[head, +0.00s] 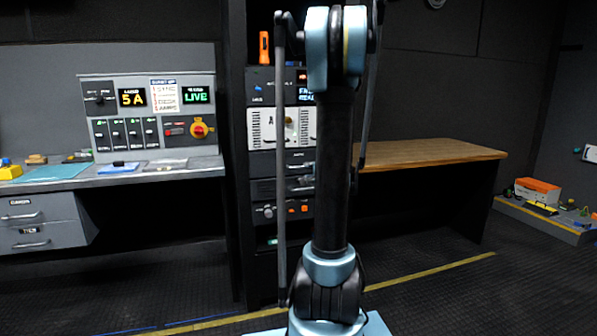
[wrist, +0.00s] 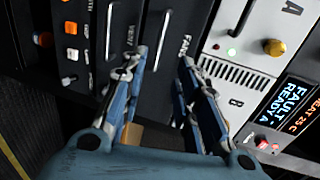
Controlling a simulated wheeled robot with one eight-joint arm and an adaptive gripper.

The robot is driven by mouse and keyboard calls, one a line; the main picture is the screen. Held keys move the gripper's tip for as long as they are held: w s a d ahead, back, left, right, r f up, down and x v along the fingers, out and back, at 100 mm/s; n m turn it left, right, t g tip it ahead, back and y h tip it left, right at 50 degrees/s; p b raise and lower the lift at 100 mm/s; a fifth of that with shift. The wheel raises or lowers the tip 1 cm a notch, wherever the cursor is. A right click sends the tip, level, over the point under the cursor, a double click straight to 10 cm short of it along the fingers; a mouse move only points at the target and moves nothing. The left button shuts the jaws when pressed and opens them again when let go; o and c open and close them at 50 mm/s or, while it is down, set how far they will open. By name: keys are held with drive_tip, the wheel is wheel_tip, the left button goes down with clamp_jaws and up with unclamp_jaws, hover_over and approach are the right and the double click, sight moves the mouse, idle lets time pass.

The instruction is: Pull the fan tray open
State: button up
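The fan tray (wrist: 186,22) is a dark drawer front marked FANS in the equipment rack, with a silver bar handle (wrist: 163,38). In the head view the fan tray (head: 264,163) looks flush with the rack, partly behind my arm. My gripper (wrist: 164,58) is open, its two blue-grey fingers pointing at the rack. The handle shows between the fingers in the wrist view. I cannot tell how much gap is left in depth, and no grip shows. The gripper is hidden behind my arm in the head view.
A VENT drawer (wrist: 129,22) with a similar handle (wrist: 109,30) sits beside the fan tray in the wrist view, below it in the rack. A white module (wrist: 248,58) lies on its other side. A wooden desk (head: 430,153) stands right of the rack, a grey console (head: 150,178) left.

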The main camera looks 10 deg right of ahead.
sight(299, 167)
drive_tip(key=x, duration=1.7)
drive_tip(key=shift+w+f, duration=0.1)
clamp_jaws()
